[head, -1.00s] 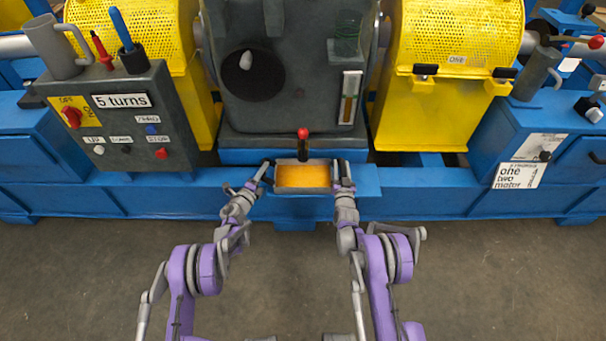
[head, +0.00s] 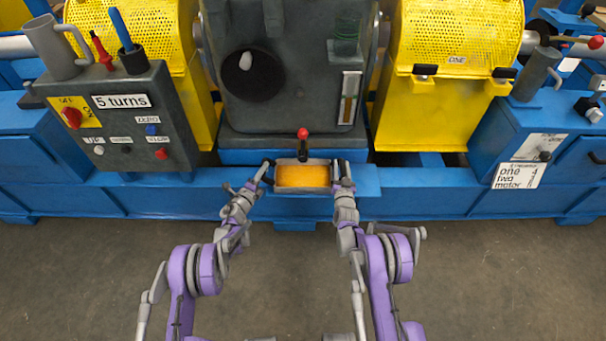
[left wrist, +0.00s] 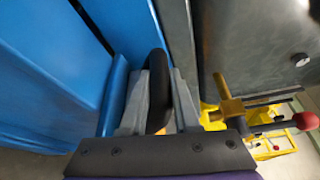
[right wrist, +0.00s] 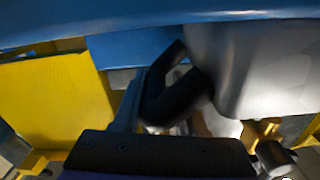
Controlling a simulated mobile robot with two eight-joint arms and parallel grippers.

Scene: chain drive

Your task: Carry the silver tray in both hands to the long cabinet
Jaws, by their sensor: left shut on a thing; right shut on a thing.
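The silver tray (head: 303,191) is a small shallow box with orange-yellow contents, in front of the grey central housing in the head view. My left gripper (head: 266,169) is at its left end, shut on a black handle (left wrist: 157,85) that stands between the fingers in the left wrist view. My right gripper (head: 343,170) is at its right end, shut on the other black handle (right wrist: 176,98). The tray's grey side (right wrist: 265,70) shows in the right wrist view. The tray looks roughly level. I cannot tell if it touches the blue ledge (head: 368,180) below.
The blue machine base (head: 425,200) runs across the view. A red-knobbed lever (head: 303,134) stands just behind the tray. Yellow guards (head: 440,110) flank the grey housing (head: 290,90). A control box (head: 125,120) is at left. Bare floor (head: 480,280) lies in front.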

